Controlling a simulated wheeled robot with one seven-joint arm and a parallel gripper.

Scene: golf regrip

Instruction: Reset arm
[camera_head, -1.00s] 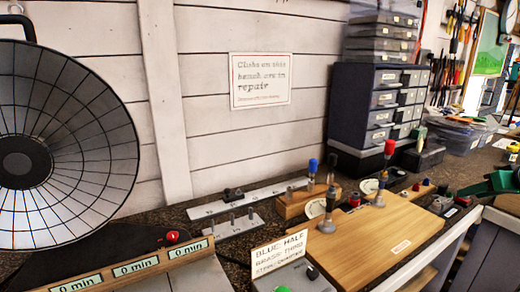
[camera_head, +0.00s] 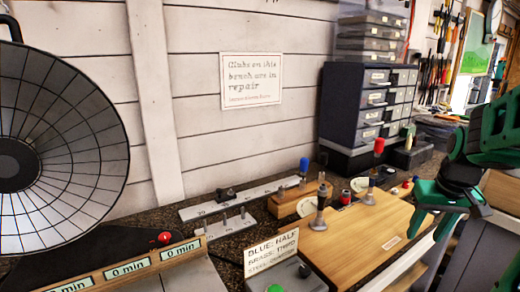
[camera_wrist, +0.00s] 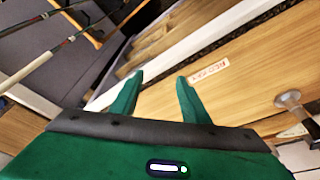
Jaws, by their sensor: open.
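My green gripper (camera_head: 440,212) is at the right of the head view, near the right front edge of the wooden board (camera_head: 350,250). In the wrist view my gripper (camera_wrist: 158,82) shows two green fingers apart with nothing between them. The board also shows in the wrist view (camera_wrist: 240,90), with a small red-lettered label (camera_wrist: 208,72) ahead of the fingers. A grey metal peg (camera_wrist: 290,100) stands on the board at the right of the wrist view.
A sign (camera_head: 272,252) stands at the bench front. Metal strips with pegs (camera_head: 228,226) lie at the back. Drawer cabinets (camera_head: 368,105) stand by the wall. Club shafts (camera_wrist: 62,42) show upper left in the wrist view.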

